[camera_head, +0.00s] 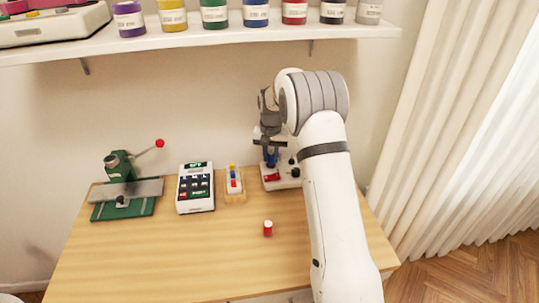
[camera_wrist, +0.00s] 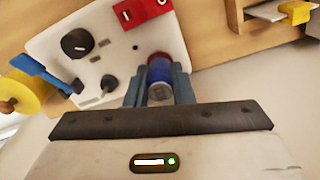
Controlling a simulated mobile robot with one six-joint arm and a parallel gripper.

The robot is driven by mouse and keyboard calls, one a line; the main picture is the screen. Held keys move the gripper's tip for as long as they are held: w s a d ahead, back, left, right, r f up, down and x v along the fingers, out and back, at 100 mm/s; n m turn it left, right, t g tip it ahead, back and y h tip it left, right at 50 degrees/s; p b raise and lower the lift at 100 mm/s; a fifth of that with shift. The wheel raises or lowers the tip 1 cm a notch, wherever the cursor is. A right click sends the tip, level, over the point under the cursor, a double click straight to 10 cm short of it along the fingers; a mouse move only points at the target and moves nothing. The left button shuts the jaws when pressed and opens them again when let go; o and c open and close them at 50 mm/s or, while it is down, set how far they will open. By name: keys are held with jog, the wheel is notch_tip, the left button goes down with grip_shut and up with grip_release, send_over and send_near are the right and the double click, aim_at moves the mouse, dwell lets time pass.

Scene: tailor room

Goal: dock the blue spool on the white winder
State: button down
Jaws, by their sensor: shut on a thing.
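My gripper (camera_head: 270,152) is shut on the blue spool (camera_wrist: 160,74), with one finger on each side of it. In the head view the blue spool (camera_head: 271,160) shows just below my fingers, above the white winder (camera_head: 292,182). In the wrist view the white winder (camera_wrist: 112,40) lies just beyond the spool, with a black knob, a red block, a blue lever and a yellow disc. The spool's far end, with a reddish part, overlaps the winder's edge in that view. I cannot tell whether it touches the winder or sits on a peg.
A red spool (camera_head: 267,229) with a white top stands at the table's middle. Left of the winder are a small switch block (camera_head: 235,184), a keypad device (camera_head: 195,188) and a green press (camera_head: 123,186). A shelf (camera_head: 200,41) with several spools hangs above. The front left tabletop is clear.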

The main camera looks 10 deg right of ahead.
jog(key=shift+f, duration=0.15)
jog(key=c, duration=1.5)
grip_release()
jog(key=shift+c, duration=0.2)
